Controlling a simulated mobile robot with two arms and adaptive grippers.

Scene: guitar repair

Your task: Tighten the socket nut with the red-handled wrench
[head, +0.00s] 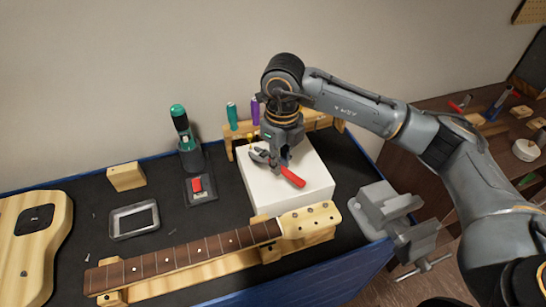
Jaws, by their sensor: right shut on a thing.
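The red-handled wrench (292,177) is at the white block (312,190), its red handle pointing to the lower right. My right gripper (272,158) reaches down over the white block and is shut on the wrench near its dark metal end. The socket nut cannot be made out; the gripper and wrench head cover that part of the block. A small gold-coloured piece (250,139) shows just left of the gripper. My left gripper is not in view.
A guitar neck (190,252) lies in front of the block and a guitar body (32,240) at the left. A grey vise (385,204) is right.

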